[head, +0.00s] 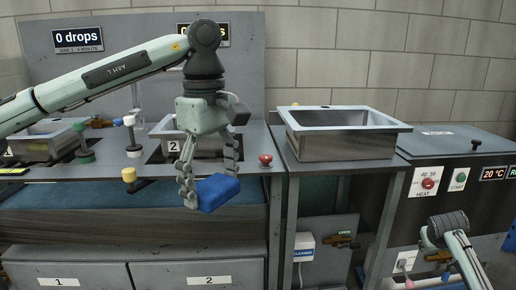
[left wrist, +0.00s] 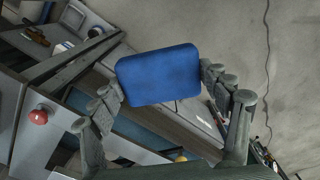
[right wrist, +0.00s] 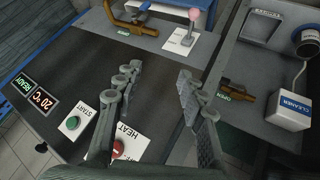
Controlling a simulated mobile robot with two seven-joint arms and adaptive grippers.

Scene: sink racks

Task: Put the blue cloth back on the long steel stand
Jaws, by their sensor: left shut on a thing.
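The blue cloth (head: 217,193) looks like a thick rounded pad. My left gripper (head: 212,186) is shut on it and holds it, tilted, in the air in front of the left bench, below the sink marked 2. In the left wrist view the cloth (left wrist: 158,75) is gripped by its two side edges. A grey steel stand (head: 283,172) with a large steel basin (head: 346,146) on top is to the right of the cloth; I cannot tell whether it is the long steel stand. My right gripper (right wrist: 158,78) is open and empty above the dark machine with the HEAT and START labels.
The left bench (head: 110,182) carries sinks, taps and a red knob (head: 266,159) close to my left gripper. The heater machine (head: 450,170) is at right. A white cleaner box (head: 304,246) and a valve (head: 340,240) are under the basin. Open air surrounds the cloth.

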